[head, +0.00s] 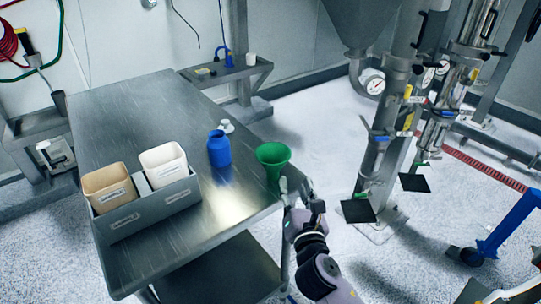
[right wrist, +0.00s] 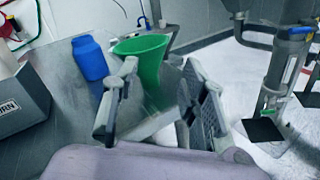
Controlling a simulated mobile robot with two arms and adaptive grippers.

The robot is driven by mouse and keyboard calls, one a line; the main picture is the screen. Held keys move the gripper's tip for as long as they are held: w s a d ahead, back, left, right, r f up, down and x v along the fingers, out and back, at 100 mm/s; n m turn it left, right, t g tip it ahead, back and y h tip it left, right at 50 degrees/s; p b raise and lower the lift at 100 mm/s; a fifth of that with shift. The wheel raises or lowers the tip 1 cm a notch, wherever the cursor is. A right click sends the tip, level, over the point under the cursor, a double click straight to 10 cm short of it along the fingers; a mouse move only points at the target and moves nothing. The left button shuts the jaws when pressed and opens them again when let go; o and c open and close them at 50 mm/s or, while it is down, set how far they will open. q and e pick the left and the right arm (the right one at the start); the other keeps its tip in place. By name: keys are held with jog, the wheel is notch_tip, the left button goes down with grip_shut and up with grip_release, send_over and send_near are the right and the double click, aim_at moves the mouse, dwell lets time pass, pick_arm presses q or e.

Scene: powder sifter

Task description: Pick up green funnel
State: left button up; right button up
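The green funnel (head: 273,158) stands on the steel table (head: 165,243) near its right edge, wide mouth up. In the right wrist view the funnel (right wrist: 143,60) appears beyond and between the fingers of my right gripper (right wrist: 160,105). My right gripper (head: 297,190) is open and empty, at the table's right edge just in front of the funnel, with a gap seeming to remain between them. The funnel's lower part shows between the fingers in the wrist view. My left gripper is in neither view.
A blue bottle (head: 219,148) stands left of the funnel, with a small white item (head: 227,126) behind it. A grey caddy (head: 150,213) holds a tan bin (head: 108,188) and a white bin (head: 163,164). Steel pipework (head: 385,130) stands right of the table, with open floor between.

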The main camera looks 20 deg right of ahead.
send_near(284, 147)
jog(key=shift+w+d+r+p, duration=0.1)
jog(key=shift+w+p, duration=0.1)
jog(key=shift+w, duration=0.4)
jog(key=shift+w+d+r+p, duration=0.15)
jog(key=shift+w+p, duration=0.05)
jog(key=shift+w, duration=0.75)
jog(key=w, duration=0.2)
jog(key=w+d, duration=0.1)
jog(key=w, duration=0.2)
jog(key=shift+w+f, duration=0.1)
jog(key=shift+w, duration=0.2)
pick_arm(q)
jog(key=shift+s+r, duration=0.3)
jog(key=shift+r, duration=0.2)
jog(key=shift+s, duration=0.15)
pick_arm(e)
jog(key=shift+c, duration=0.6)
jog(key=shift+s, duration=0.1)
jog(key=c, duration=0.8)
grip_shut()
jog(key=shift+f, duration=0.1)
